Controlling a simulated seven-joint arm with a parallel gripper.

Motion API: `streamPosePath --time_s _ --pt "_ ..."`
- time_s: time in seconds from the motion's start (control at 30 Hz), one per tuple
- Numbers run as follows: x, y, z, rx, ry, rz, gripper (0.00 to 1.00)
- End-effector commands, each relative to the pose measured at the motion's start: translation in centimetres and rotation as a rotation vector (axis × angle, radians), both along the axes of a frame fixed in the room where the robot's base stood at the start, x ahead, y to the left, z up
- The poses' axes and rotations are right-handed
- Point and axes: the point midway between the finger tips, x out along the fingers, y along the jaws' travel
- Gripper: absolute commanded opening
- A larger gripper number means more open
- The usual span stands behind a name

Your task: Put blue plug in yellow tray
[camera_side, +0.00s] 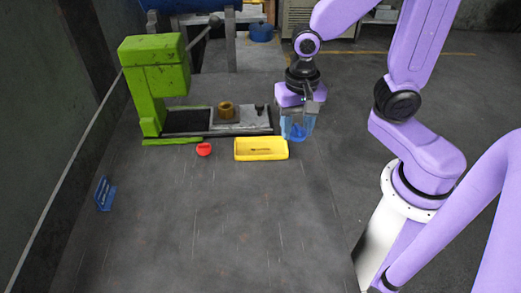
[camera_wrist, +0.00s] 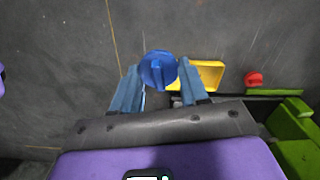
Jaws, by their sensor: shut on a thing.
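My gripper (camera_side: 297,122) hangs near the far right edge of the work table, shut on the blue plug (camera_side: 296,132). In the wrist view the round blue plug (camera_wrist: 158,70) sits between the two light-blue fingers (camera_wrist: 160,82). The plug is partly covered by the fingers in the side view. The yellow tray (camera_side: 262,157) is a shallow rectangle just left of the gripper and nearer the side camera. In the wrist view the tray (camera_wrist: 219,76) shows right of the plug, partly hidden by the right finger.
A red plug-like piece (camera_side: 204,149) lies left of the tray. The green press (camera_side: 155,80) stands behind it, with a brown cylinder (camera_side: 226,110) on its bed. A blue rack (camera_side: 104,194) is at the left. The front of the table is clear.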

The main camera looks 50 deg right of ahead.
Motion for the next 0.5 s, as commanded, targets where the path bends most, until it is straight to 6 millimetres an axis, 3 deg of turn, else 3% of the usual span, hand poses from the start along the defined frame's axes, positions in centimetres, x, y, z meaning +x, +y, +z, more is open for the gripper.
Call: streamPosePath --time_s 0.1,0.2,0.5 --pt "-0.5 -2.3 0.0 0.0 -0.001 -0.131 0.11" --pt "-0.8 -3.3 -0.1 -0.001 -0.001 -0.19 0.11" --pt "1.0 -3.4 -1.0 -0.003 0.003 -0.22 0.11"
